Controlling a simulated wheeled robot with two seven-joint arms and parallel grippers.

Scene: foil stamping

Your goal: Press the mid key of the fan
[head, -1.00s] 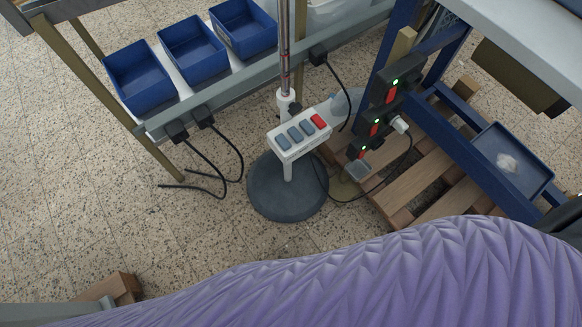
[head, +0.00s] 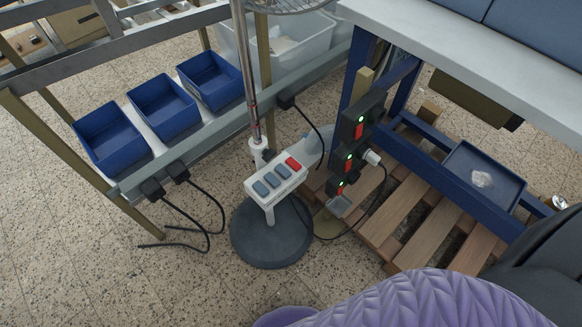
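The fan stands on a round dark base (head: 271,232) on the floor near the middle of the head view. Its pole rises to a wire guard (head: 290,4) cut off by the top edge. A white key box (head: 275,184) on the pole carries three blue-grey keys and one red key (head: 293,163) at the right end. The middle blue-grey key (head: 272,180) is in plain view with nothing over it. Neither of my grippers is in view.
Blue bins (head: 110,137) stand on a rack at left. A power strip (head: 355,140) with green lights and plugged cords hangs on the blue table frame at right. A wooden pallet (head: 400,212) lies below. Cords trail on the floor. The front-left floor is clear.

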